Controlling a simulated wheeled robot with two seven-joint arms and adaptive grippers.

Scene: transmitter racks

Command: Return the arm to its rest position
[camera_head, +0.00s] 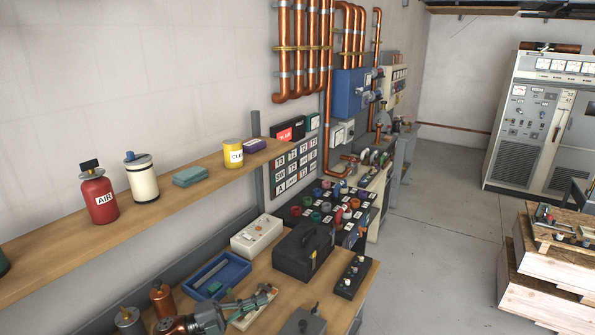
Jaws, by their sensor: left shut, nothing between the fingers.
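My left arm comes in at the bottom edge of the head view. My left gripper (266,294) is over the workbench (357,302), in front of the blue tray (243,268). It is shut and empty, with its fingers pointing up and to the right. A pale object (240,323) lies partly hidden under it. I cannot tell whether the gripper touches it. My right gripper is not in view.
The bench also holds a black case (303,251), a white box (257,236), a black knob strip (352,277) and copper-coloured bottles (162,298). A wooden shelf (150,222) with a red AIR can (98,198) runs above.

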